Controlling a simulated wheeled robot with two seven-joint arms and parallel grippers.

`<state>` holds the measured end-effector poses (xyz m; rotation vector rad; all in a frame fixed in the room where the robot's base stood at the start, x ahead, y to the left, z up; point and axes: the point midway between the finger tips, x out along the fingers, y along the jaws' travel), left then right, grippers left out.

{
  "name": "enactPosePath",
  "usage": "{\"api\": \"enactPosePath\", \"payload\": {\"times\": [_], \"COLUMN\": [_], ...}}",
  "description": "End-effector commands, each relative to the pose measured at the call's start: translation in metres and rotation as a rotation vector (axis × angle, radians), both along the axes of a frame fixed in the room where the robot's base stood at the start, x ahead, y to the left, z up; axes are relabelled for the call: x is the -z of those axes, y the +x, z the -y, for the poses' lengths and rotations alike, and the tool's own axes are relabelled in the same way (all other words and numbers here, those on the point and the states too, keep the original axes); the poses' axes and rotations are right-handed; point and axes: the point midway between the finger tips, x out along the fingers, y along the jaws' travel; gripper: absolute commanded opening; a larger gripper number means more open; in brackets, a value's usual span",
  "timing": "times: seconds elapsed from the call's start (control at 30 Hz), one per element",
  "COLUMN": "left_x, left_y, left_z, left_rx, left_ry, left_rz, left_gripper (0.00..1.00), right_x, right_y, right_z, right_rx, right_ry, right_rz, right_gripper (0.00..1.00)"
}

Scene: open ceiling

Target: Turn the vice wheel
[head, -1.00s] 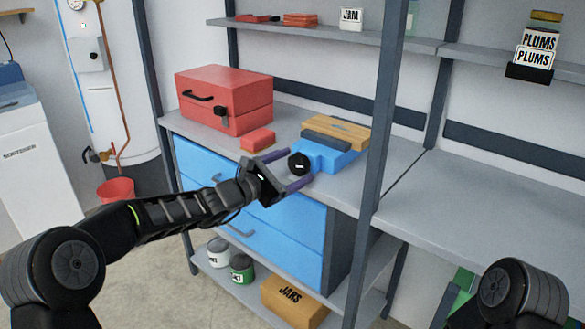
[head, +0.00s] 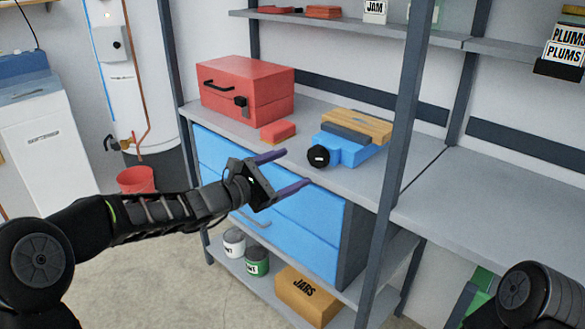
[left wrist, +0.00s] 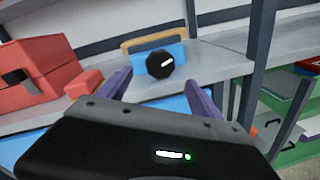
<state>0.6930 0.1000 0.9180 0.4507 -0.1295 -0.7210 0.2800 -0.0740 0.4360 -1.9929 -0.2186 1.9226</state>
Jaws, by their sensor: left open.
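The blue vice (head: 349,146) stands on the grey bench top near its front edge, with a wooden board (head: 357,126) behind its dark jaw. Its round black wheel (head: 318,156) faces the front and carries a short white mark. In the left wrist view the wheel (left wrist: 160,65) shows beyond and between my fingers, the white mark slightly tilted. My left gripper (head: 288,172) is open and empty. It is in front of the wheel, apart from it and a little lower left in the head view. My right gripper is not in view; only part of that arm shows.
A red toolbox (head: 262,90) and a small red box (head: 278,131) stand left of the vice. A grey upright post (head: 402,130) rises at its right. Blue drawers (head: 300,222) are below. The bench at the right (head: 500,200) is clear.

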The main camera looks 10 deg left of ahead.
Motion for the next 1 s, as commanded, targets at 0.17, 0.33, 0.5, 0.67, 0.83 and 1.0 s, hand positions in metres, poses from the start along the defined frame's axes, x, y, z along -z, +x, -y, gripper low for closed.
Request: {"api": "enactPosePath", "payload": {"times": [0.17, 0.33, 0.5, 0.67, 0.83, 1.0], "left_x": [0.003, 0.047, 0.162, 0.282, 0.34, 0.346], "left_y": [-0.001, -0.014, -0.076, -0.197, -0.317, -0.387], "left_z": [0.001, 0.014, 0.035, 0.03, 0.012, 0.017], "left_rx": [0.003, 0.049, 0.208, 0.522, 0.912, 1.16], "left_ry": [0.007, 0.12, 0.443, 0.904, 1.288, 1.43], "left_rz": [-0.005, -0.074, -0.222, -0.289, -0.103, 0.194], "left_gripper": [0.75, 0.75, 0.75, 0.75, 0.75, 0.75], "right_x": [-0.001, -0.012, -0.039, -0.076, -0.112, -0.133], "right_y": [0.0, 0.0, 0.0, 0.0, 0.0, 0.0], "right_z": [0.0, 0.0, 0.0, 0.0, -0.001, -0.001], "right_rx": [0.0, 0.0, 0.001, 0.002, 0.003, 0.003], "right_ry": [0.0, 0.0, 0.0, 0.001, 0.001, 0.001], "right_rz": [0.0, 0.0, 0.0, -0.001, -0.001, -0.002], "right_gripper": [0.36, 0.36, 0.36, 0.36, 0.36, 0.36]}}
